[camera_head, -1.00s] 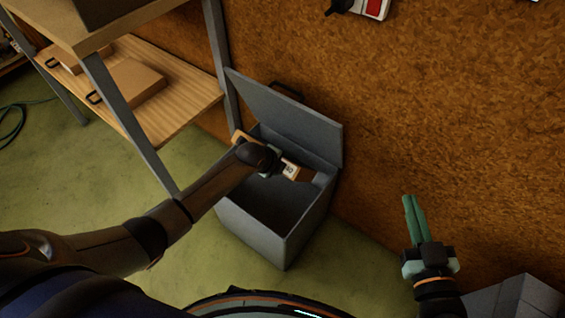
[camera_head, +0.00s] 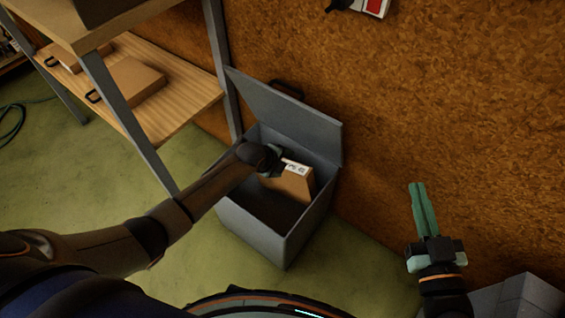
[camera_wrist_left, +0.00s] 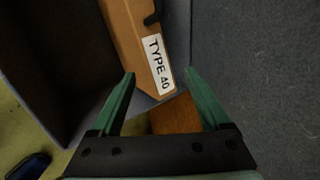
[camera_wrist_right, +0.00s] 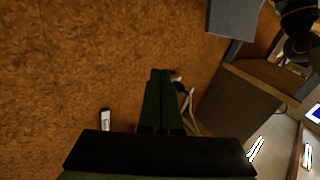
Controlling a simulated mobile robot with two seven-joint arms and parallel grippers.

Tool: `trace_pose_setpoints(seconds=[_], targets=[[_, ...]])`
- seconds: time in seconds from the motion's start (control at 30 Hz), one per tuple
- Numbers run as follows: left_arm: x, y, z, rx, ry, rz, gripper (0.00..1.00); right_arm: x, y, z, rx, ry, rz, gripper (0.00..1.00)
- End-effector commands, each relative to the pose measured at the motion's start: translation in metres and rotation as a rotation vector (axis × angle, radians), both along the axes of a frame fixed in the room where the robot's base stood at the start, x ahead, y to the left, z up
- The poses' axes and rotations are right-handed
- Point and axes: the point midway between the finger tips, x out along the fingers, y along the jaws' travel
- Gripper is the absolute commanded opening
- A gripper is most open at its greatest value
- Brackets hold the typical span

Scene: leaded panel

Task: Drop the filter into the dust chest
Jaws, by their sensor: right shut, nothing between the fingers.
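The grey dust chest (camera_head: 250,230) stands on the floor against the wall with its lid (camera_head: 285,118) raised. The tan filter (camera_head: 292,183) is tilted inside the chest opening. Its white "TYPE 40" label shows in the left wrist view (camera_wrist_left: 158,62). My left gripper (camera_head: 274,155) is over the chest, its tips partly hidden in the head view. In the left wrist view its fingers (camera_wrist_left: 160,72) are spread, and the filter lies beyond the tips. How the filter's bottom rests is hidden. My right gripper (camera_head: 416,186) is shut and empty, right of the chest.
A shelf unit (camera_head: 165,85) with tan boxes (camera_head: 135,80) stands close to the left of the chest. A brown textured wall (camera_head: 420,100) is behind. A grey block (camera_head: 515,298) is at the bottom right. Green floor (camera_head: 340,265) is clear before the chest.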

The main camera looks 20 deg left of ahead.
Motion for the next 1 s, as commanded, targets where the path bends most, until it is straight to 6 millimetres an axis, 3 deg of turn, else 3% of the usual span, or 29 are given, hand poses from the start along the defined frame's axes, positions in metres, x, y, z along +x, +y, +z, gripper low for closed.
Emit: trace_pose_setpoints(seconds=[0.1,0.47,0.77,1.0], targets=[[0.0,0.0,0.0,-0.001,0.0,0.0,0.91,0.0,0.0,0.0,0.0,0.0,0.0,0.0],[-0.003,0.001,0.001,0.0,0.005,0.0,0.91,0.0,0.0,0.0,0.001,0.013,-0.002,0.0],[-0.014,0.005,0.021,0.0,0.003,0.001,0.91,-0.015,-0.002,-0.072,-0.001,0.302,-0.028,0.0],[-0.026,0.009,0.038,0.0,0.002,-0.001,0.91,-0.041,-0.002,-0.125,-0.002,0.537,-0.043,0.0]])
